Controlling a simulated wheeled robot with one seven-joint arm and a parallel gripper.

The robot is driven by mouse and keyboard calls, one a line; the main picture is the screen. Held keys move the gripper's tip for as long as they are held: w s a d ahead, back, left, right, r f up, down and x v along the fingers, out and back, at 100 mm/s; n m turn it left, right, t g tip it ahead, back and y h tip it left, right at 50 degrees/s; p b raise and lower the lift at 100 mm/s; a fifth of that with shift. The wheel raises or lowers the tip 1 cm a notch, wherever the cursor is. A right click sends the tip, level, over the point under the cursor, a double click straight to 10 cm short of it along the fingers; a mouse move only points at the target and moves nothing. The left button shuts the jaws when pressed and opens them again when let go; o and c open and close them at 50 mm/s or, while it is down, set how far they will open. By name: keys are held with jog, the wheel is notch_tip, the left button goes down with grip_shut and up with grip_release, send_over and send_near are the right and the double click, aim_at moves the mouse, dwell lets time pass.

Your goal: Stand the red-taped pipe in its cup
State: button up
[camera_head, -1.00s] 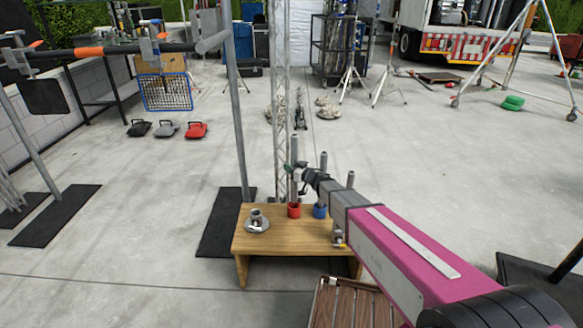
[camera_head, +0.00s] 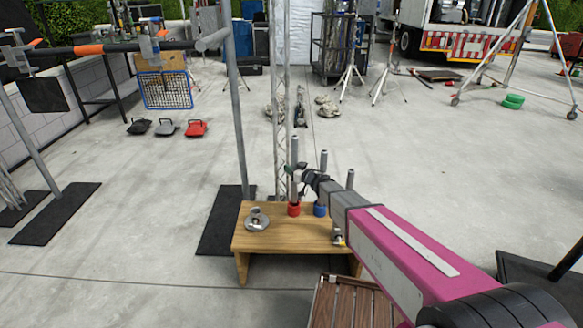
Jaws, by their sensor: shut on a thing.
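A grey pipe (camera_head: 295,150) stands upright with its lower end at the red cup (camera_head: 293,210) on a small wooden table (camera_head: 285,240). My gripper (camera_head: 298,177) is shut on this pipe around its middle, coming in from the right. The pipe looks in line with the cup; whether its end rests on the cup's floor cannot be told. Red tape on the pipe cannot be made out apart from the red of the cup.
A second pipe (camera_head: 323,162) stands at the blue cup (camera_head: 320,211). A third pipe (camera_head: 350,179) is partly hidden by my arm. A grey round flange (camera_head: 257,222) sits at the table's left. A scaffold pole (camera_head: 238,125) rises behind the table's left side.

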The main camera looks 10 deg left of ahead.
jog(key=shift+f, duration=1.35)
dwell(0.3)
jog(key=shift+f, duration=2.05)
jog(key=o, duration=1.2)
jog(key=v, duration=1)
jog(key=shift+s+d+f, duration=0.1)
jog(key=shift+s+d, duration=0.2)
